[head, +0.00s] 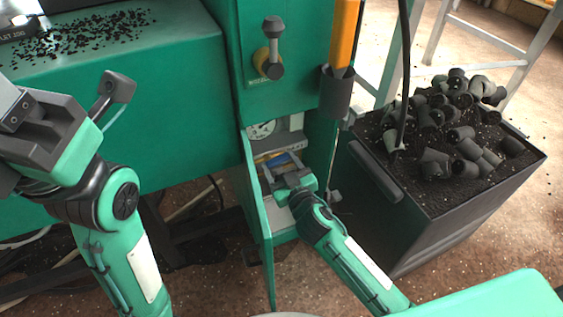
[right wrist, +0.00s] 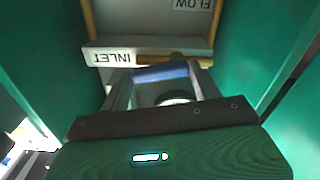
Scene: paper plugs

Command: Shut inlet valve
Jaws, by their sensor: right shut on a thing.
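The inlet valve's blue handle (right wrist: 160,73) sits inside the open green cabinet, beside a yellow pipe (right wrist: 147,58) and under a label reading INLET (right wrist: 112,57). The handle lies crosswise in the right wrist view, nearly in line with the pipe. It also shows small in the head view (head: 279,160). My right gripper (head: 276,168) reaches into the cabinet and is shut on the blue handle; its fingers (right wrist: 160,82) flank the handle in the right wrist view. My left gripper (head: 28,128) is at the left edge of the head view, away from the cabinet; its fingertips are not clear.
The cabinet's green walls (right wrist: 285,50) stand close on both sides of my right gripper. A round gauge (head: 262,129) sits above the valve. A dark bin (head: 445,225) with grey plugs stands to the right. A yellow-based lever (head: 270,62) sticks out above the cabinet.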

